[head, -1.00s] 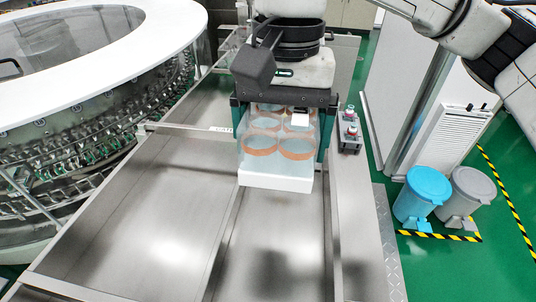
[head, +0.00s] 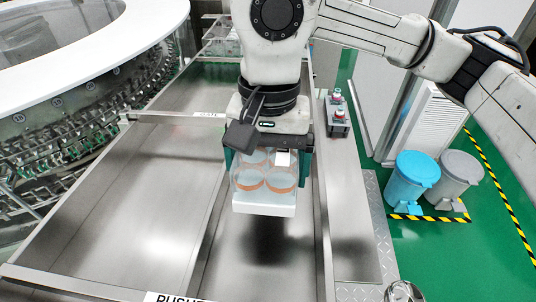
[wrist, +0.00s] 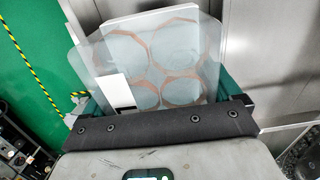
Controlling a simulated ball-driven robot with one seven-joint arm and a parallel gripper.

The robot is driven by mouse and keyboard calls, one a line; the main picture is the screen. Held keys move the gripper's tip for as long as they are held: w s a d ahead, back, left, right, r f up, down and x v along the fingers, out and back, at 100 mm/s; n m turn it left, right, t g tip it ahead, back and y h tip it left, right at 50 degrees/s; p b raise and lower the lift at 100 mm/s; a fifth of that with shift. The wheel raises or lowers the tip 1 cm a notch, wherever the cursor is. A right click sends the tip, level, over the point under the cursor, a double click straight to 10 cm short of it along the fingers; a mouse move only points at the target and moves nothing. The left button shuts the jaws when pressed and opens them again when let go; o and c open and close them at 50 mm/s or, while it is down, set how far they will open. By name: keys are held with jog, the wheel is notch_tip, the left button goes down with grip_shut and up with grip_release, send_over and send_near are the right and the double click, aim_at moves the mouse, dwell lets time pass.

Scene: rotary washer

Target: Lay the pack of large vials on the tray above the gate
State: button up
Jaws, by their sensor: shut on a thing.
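The pack of large vials (head: 264,207) has clear vials with orange rings on a white base. My gripper (head: 266,165) is shut on it, with a dark green finger on each side. The pack hangs above the right-hand steel channel, apart from its floor, where a dark shadow shows below. It also fills the upper middle of the wrist view (wrist: 168,62). The steel tray (head: 190,87) lies beyond a cross bar with a small white label, seemingly reading GATE (head: 208,114). My arm hides part of the tray's right side.
A wide steel channel (head: 130,195) lies left of a divider. A white-rimmed round machine (head: 150,25) stands at left. A small grey block with red-topped items (head: 338,115) sits on the right ledge. Blue and grey bins (head: 412,180) stand on the green floor. A PUSHER label (head: 180,297) marks the near edge.

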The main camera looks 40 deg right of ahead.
aim_at(268, 149)
notch_tip(268, 149, down, 4)
jog(key=shift+s+a+f+b, duration=0.1)
jog(key=shift+s+a+b, duration=0.05)
jog(key=shift+b, duration=1.05)
notch_tip(268, 149, down, 3)
jog(key=b, duration=0.3)
jog(key=shift+s+a+r, duration=0.1)
jog(key=shift+r, duration=0.1)
jog(key=shift+f+b, duration=0.45)
jog(key=shift+b, duration=0.45)
jog(key=o, duration=0.9)
jog(key=shift+r, duration=0.1)
jog(key=r, duration=0.7)
jog(key=r+b, duration=0.1)
jog(key=r, duration=0.2)
jog(key=shift+w+d+r, duration=0.3)
jog(key=shift+w+d, duration=0.05)
jog(key=shift+w, duration=0.05)
jog(key=shift+r, duration=0.1)
